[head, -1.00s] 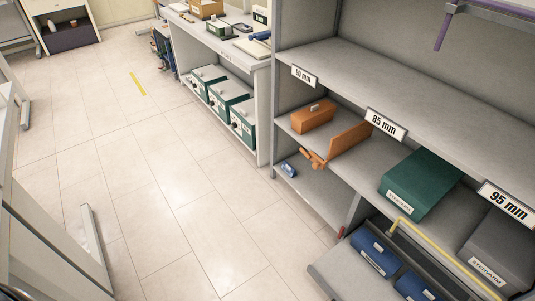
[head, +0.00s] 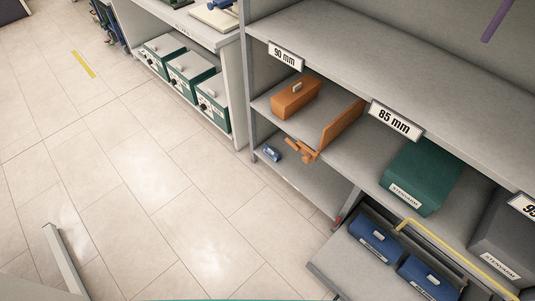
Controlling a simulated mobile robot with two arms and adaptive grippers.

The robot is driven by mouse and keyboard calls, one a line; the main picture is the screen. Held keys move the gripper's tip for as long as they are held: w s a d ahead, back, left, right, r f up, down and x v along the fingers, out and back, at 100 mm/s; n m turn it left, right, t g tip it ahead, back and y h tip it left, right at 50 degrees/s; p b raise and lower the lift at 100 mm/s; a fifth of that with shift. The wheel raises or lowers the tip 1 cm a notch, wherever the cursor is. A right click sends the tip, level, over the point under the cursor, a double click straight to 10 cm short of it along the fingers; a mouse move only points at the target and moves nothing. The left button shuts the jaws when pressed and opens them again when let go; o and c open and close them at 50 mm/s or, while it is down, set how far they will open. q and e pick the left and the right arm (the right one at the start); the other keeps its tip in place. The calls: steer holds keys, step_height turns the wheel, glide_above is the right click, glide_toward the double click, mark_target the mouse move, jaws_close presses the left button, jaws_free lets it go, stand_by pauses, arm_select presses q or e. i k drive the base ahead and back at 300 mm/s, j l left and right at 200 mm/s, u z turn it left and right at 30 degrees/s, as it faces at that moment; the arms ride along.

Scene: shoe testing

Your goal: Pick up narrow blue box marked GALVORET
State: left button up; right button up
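Two blue boxes with white labels lie in the pulled-out lower tray (head: 335,268) at the bottom right of the head view. One blue box (head: 379,236) is farther back, and the other blue box (head: 432,277) is nearer, to its right. Their labels are too small to read, so I cannot tell whether either says GALVORET. Neither of my grippers is in view.
The shelf above holds an orange box (head: 296,97), an upright orange panel (head: 342,124), a green box (head: 421,176) and a grey box (head: 503,244). A yellow bar (head: 455,255) runs along the tray's back.

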mark_target(414, 271)
steer(key=k+l+z, duration=0.35)
steer(key=k, duration=0.2)
steer(key=k+l+z, duration=0.3)
steer(key=k, duration=0.25)
steer(key=k+l+z, duration=0.35)
steer(key=k+l, duration=0.1)
